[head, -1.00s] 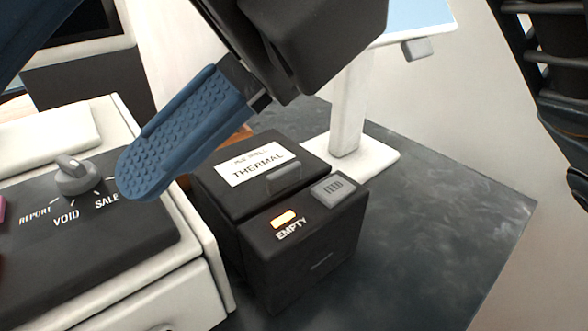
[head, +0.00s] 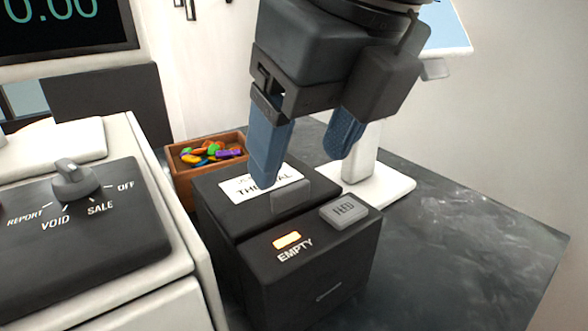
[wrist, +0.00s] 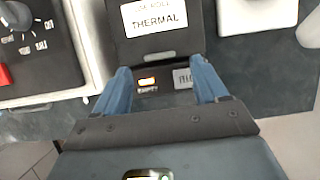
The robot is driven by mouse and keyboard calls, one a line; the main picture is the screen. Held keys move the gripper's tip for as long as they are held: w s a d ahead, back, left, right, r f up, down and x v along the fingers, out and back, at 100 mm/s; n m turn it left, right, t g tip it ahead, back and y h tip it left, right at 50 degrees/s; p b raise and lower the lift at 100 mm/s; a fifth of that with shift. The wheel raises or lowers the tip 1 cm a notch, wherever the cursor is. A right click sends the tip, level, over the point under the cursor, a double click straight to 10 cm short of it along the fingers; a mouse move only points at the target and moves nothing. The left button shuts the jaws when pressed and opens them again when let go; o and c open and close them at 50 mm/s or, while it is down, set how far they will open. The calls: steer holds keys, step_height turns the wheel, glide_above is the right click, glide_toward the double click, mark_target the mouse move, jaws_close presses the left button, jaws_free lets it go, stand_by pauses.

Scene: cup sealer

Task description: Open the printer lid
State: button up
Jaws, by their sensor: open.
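The black printer (head: 310,275) stands on the dark counter, with a lit orange EMPTY light (head: 287,240) and a grey FEED button (head: 344,212) on its front part. Its lid (head: 222,205) is shut and carries a white THERMAL label (head: 240,188). A grey tab (head: 291,196) stands at the lid's front edge; it also shows in the wrist view (wrist: 159,57). My gripper (head: 305,170) is open and empty above the lid, its blue fingers spread apart. In the wrist view the fingers (wrist: 158,82) lie on either side of the printer's front. Part of the label is hidden behind one finger.
A white cash register (head: 180,240) with a rotary key switch (head: 75,180) stands close on the left. A wooden box (head: 185,185) of colourful pieces is behind the printer. A white screen stand (head: 385,190) is behind right. The counter (head: 470,240) is clear at right.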

mark_target(291, 187)
steer(key=shift+x, duration=2.25)
jaws_close()
